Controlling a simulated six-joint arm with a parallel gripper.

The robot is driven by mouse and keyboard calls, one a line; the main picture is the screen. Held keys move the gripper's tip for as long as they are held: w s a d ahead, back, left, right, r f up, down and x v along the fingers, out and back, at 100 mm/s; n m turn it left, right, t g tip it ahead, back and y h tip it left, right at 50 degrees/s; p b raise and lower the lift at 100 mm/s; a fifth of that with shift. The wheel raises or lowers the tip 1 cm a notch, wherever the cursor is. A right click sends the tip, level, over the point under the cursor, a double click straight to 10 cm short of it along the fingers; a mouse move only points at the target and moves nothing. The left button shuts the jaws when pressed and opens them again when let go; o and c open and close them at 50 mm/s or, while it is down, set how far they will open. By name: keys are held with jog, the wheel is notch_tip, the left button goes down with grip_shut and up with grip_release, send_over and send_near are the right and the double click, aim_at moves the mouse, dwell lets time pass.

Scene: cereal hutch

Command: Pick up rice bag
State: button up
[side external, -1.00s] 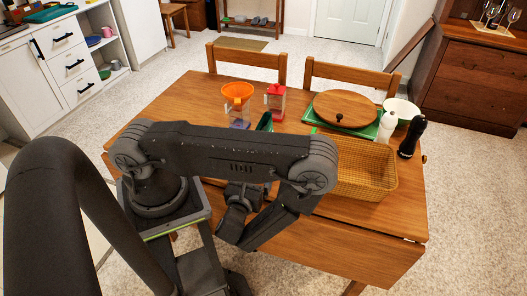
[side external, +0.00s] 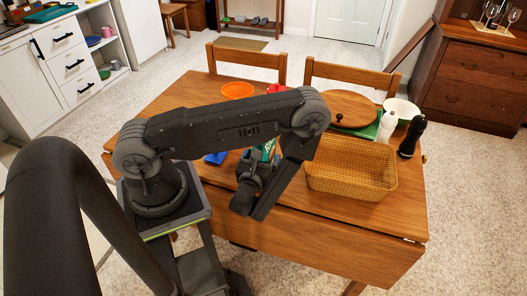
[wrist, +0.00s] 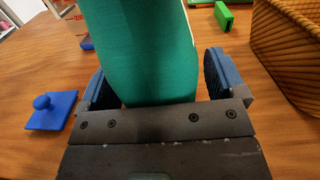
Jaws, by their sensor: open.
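The rice bag appears to be the green package (wrist: 140,50) that stands close in front of my wrist camera. Its top runs out of that view. My gripper (wrist: 156,88) is open, with one blue-padded finger on each side of the bag's lower part. Gaps show between the fingers and the bag, the wider one on the right. In the side external view, the green bag (side external: 268,149) shows partly behind my gripper (side external: 258,162), and my arm hides the rest.
A wicker basket (side external: 350,172) stands right of my gripper. A blue knobbed lid (wrist: 50,112) lies to the left. A green block (wrist: 233,15) lies beyond. An orange funnel (side external: 237,90) and a red lid (side external: 276,88) show behind my arm. White and black bottles stand at the right.

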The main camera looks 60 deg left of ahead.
jog(key=shift+c, duration=0.2)
jog(key=c, duration=1.3)
jog(key=shift+r, duration=0.1)
